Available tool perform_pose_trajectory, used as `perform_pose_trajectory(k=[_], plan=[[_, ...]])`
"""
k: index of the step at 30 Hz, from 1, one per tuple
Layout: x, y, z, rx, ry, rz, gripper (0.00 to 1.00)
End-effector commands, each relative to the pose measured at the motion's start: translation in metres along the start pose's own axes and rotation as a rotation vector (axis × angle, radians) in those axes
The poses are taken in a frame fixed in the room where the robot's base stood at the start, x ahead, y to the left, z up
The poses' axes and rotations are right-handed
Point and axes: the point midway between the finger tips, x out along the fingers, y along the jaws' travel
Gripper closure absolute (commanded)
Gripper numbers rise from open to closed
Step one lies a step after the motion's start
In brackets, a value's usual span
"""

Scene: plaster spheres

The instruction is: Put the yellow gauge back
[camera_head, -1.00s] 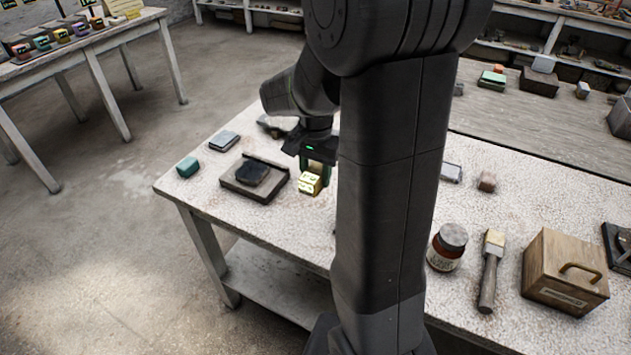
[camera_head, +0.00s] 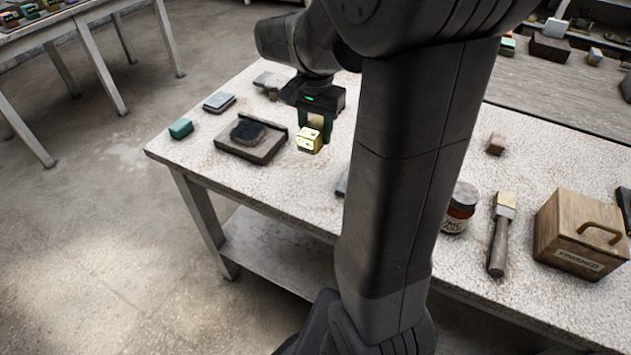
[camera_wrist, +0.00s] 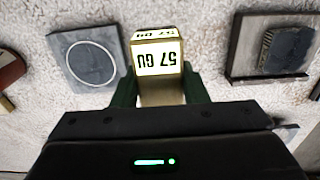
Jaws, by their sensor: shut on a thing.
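The yellow gauge (camera_head: 309,140) is a small block with pale yellow label faces, on the white speckled table. In the wrist view the gauge (camera_wrist: 158,57) shows "57 GU" upside down on its label. My gripper (camera_head: 314,128) is shut on it, with a green finger on each side in the wrist view (camera_wrist: 160,88). The gauge is at or just above the tabletop; I cannot tell if it touches. My arm hides part of the table.
A wooden block with a dark pad (camera_head: 252,139) lies left of the gauge. A teal block (camera_head: 181,128) and a grey slab (camera_head: 219,102) lie farther left. Another table (camera_head: 82,22) stands upper left.

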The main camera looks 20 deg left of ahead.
Motion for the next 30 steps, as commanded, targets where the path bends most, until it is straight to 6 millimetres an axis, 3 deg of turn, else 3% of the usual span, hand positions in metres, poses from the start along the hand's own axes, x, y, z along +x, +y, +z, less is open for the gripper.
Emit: perform_pose_trajectory(k=[4,10,17,22,30], plan=[[0.014,0.001,0.001,0.000,-0.002,0.003,0.78],[0.049,0.001,0.001,0.000,-0.002,0.003,0.78],[0.068,0.000,0.000,0.000,-0.001,0.001,0.78],[0.093,0.001,0.001,0.000,-0.002,0.002,0.78],[0.099,0.000,0.000,0.000,0.001,-0.001,0.78]])
